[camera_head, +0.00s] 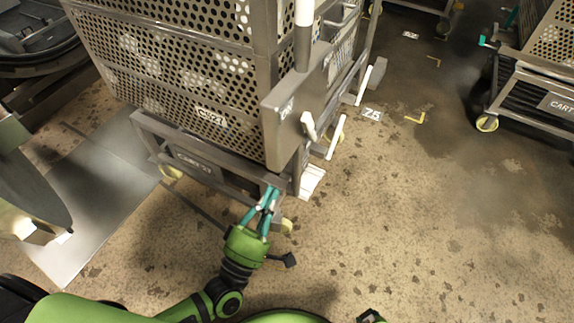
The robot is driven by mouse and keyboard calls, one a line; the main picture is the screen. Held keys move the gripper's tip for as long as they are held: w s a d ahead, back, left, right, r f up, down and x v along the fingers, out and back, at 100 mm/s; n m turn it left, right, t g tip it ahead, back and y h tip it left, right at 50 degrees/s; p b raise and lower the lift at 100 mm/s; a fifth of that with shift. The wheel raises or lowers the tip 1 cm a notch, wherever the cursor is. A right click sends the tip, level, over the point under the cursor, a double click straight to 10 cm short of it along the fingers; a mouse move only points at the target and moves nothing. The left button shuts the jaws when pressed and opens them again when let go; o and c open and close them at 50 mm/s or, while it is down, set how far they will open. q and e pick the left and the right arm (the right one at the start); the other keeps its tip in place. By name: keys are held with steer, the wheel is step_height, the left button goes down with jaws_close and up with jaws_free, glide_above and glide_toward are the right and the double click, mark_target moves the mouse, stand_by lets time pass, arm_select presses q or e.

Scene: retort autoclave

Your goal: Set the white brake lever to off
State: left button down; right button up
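The cart (205,172), labelled as a cart on its lower frame, stands at the upper left with a perforated metal basket on it. A short white lever (309,126) sits at the grey plate on its near right corner. A white pedal-like piece (312,181) is low at the same corner, near the floor. I cannot tell for sure which is the brake lever. My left gripper (269,195) has its teal fingers drawn together at the tips, in front of the cart's lower frame, left of and apart from both white pieces. No held thing shows. My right gripper does not show.
White bars (335,139) stick out along the cart's right side. Another cart (545,98) stands at the far right. A metal floor plate (85,215) lies at the left. The speckled floor (430,220) at the right is clear, with yellow corner marks.

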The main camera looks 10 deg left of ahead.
arm_select(q)
steer(key=p, duration=0.1)
glide_toward(305, 127)
steer(key=x, duration=0.6)
steer(key=shift+p, duration=0.4)
steer(key=shift+w+d+r, duration=0.1)
steer(key=shift+w+r, duration=0.1)
steer(key=shift+w, duration=0.25)
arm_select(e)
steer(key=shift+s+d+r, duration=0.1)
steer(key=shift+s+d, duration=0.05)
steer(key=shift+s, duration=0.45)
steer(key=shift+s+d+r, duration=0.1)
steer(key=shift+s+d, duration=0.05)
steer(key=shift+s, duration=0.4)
arm_select(q)
steer(key=shift+r, duration=0.1)
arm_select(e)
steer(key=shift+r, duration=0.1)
